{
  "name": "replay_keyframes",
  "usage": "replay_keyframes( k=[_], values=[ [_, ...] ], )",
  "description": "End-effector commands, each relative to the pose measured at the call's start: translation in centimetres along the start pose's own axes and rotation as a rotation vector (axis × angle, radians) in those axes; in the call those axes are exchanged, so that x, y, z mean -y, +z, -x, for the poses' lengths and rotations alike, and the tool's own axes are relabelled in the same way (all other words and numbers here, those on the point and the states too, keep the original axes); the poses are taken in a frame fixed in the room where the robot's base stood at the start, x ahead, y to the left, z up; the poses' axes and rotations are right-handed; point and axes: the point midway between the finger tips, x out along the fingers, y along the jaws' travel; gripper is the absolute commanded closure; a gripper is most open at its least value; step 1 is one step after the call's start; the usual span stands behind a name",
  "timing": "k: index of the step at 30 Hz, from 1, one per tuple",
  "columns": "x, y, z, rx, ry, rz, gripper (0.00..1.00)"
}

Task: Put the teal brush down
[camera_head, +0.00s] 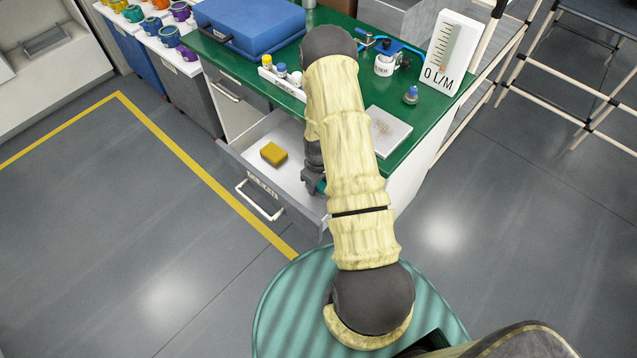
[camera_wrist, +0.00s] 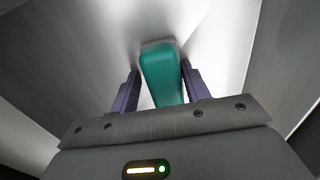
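The teal brush (camera_wrist: 163,75) shows in the wrist view between the two fingers of my gripper (camera_wrist: 161,78). Its far end reaches past the fingertips, and its near end runs back toward the palm. The right finger is close against it. A narrow gap shows beside the left finger near the palm, and I cannot tell whether both fingertips press on it. In the head view my gripper (camera_head: 317,190) is low in the right part of the open drawer (camera_head: 252,181). Only a small teal bit of the brush (camera_head: 320,186) shows there; my arm hides the rest.
A yellow block (camera_head: 274,153) lies in the drawer, left of my gripper. The green bench top (camera_head: 352,88) above holds a blue case (camera_head: 250,25), a rack with small bottles (camera_head: 282,80), a pale flat plate (camera_head: 386,131) and a gauge sign (camera_head: 447,55).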

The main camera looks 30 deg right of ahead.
Motion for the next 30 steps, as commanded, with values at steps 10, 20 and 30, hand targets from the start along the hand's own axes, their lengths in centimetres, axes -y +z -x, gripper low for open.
replay_keyframes(
  k=[10, 20, 30],
  values=[
    [0.3, 0.2, -0.5, 0.006, -0.006, 0.0, 0.43],
    [0.2, 0.1, 1.8, 0.003, -0.004, 0.0, 0.43],
    [0.1, 0.1, 7.3, 0.001, -0.002, 0.0, 0.43]
  ],
)
